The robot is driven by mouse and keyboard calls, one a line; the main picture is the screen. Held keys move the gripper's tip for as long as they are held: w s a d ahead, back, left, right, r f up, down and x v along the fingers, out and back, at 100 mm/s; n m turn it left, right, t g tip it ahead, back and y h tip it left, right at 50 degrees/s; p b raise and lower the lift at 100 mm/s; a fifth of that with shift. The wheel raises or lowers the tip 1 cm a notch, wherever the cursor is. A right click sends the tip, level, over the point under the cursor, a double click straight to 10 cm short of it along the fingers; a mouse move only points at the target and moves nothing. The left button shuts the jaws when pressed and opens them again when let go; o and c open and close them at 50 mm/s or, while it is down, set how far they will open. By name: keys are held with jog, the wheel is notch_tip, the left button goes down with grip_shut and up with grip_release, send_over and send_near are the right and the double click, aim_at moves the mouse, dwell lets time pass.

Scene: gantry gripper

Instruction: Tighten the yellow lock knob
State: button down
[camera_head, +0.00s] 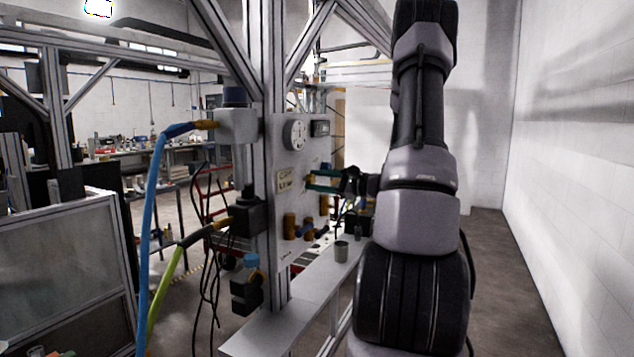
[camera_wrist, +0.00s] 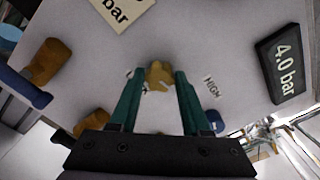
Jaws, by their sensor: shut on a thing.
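The yellow lock knob (camera_wrist: 158,76) is on the light panel and sits between the tips of my gripper's green fingers in the wrist view. My gripper (camera_wrist: 160,92) is shut on the knob, with a finger on each side. In the head view my gripper (camera_head: 312,182) reaches the panel from the right, and a small bit of yellow shows at its fingertips. Part of the word "HIGH" is printed on the panel to the right of the knob in the wrist view.
The panel (camera_head: 283,135) carries a round gauge (camera_head: 295,135), a "4.0 bar" display (camera_wrist: 287,64), a "bar" label (camera_wrist: 122,8) and brown and blue fittings (camera_head: 291,225). Hoses hang at left.

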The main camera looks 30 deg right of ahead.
jog(key=m, duration=2)
jog(key=shift+m, duration=0.3)
dwell(0.4)
jog(key=shift+c, duration=1.9)
grip_release()
jog(key=v, duration=1.1)
